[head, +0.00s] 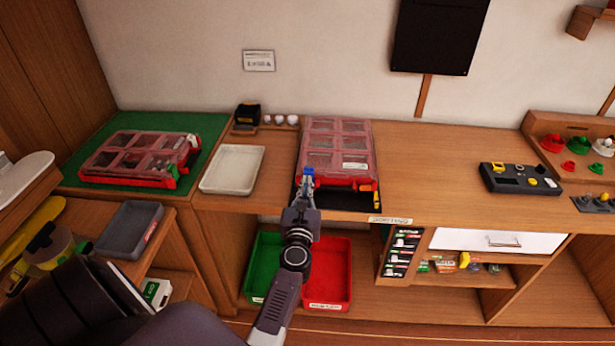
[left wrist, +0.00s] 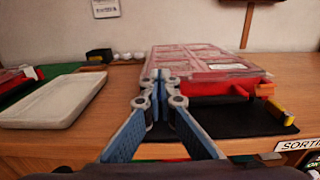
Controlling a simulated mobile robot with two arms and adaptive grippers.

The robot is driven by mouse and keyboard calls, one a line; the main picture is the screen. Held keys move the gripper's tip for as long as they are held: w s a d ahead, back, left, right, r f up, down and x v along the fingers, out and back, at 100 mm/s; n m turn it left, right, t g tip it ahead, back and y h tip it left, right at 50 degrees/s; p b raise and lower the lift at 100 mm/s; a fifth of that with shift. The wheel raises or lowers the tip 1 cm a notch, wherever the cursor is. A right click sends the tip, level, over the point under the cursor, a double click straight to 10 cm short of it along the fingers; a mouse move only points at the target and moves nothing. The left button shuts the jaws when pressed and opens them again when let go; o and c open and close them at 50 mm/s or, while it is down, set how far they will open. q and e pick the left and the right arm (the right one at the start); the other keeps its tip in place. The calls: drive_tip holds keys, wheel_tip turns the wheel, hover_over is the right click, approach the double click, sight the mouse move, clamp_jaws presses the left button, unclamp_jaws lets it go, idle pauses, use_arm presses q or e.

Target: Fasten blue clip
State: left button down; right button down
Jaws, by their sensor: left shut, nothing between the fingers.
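A red case (head: 336,150) with a clear compartment lid lies on a black mat (head: 347,201) at the counter's front edge; it also shows in the left wrist view (left wrist: 200,58). My left gripper (head: 307,176) is shut and empty, its blue fingertips at the case's front left corner. In the left wrist view the fingers (left wrist: 160,78) cover that corner. I cannot make out a blue clip apart from the blue fingers, nor whether they touch the case. My right gripper is not in view.
A white tray (head: 233,168) stands left of the case. A second red case (head: 138,155) lies on a green mat (head: 197,123) further left. A black control box (head: 521,179) stands at the right. Green and red bins are below.

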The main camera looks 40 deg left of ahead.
use_arm(q)
drive_tip(key=v, duration=0.3)
drive_tip(key=shift+s, duration=0.15)
idle(0.4)
